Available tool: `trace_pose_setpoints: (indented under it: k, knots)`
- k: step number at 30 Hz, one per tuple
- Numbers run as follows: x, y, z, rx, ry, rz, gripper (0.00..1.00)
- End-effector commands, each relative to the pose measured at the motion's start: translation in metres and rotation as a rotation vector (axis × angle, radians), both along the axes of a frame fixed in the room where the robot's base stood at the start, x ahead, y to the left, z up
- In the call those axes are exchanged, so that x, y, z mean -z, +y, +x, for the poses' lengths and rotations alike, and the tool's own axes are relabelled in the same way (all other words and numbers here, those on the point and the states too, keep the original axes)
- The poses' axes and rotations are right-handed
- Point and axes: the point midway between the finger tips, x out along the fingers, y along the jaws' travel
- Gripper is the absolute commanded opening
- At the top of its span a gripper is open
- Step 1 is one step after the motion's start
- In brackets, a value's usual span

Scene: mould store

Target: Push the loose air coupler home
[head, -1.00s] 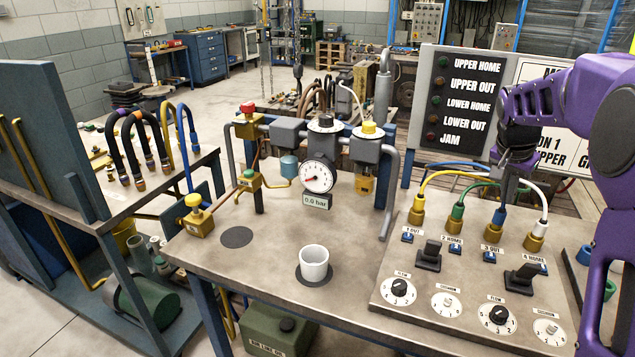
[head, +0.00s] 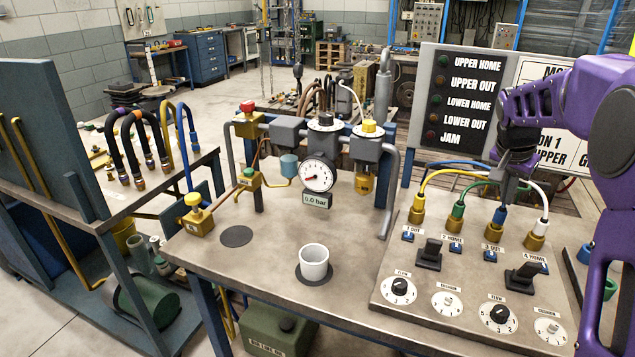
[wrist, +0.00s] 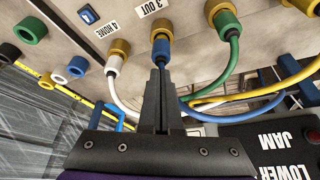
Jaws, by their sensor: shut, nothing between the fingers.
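Four air couplers stand in brass sockets on the grey valve panel (head: 455,270): yellow (head: 418,203), green (head: 457,210), blue (head: 499,215) and white (head: 542,226). The blue one, at 3 OUT, also shows in the wrist view (wrist: 161,48), with a blue band above its brass socket. Which coupler is loose I cannot tell for sure. My gripper (head: 508,198) is shut and empty, with its tips (wrist: 160,68) right at the hose end of the blue coupler. Whether they touch it is unclear. The blue hose (wrist: 232,60) bends away beside the fingers.
Black levers (head: 429,254) and dials (head: 399,290) sit on the panel's near part. The lamp board (head: 460,95) stands behind it. The gauge (head: 318,175) reads 0.0 bar. A white cup (head: 313,262) stands left of the panel on open bench top. Coloured rings (wrist: 30,30) lie beside the panel.

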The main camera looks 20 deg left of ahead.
Motion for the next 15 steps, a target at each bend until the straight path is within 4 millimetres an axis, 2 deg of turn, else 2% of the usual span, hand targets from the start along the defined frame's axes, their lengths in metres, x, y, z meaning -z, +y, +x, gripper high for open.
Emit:
trace_pose_setpoints:
  k: [15]
  knots:
    - [0.0116, 0.0, -0.0001, 0.0, 0.001, 0.0, 0.0]
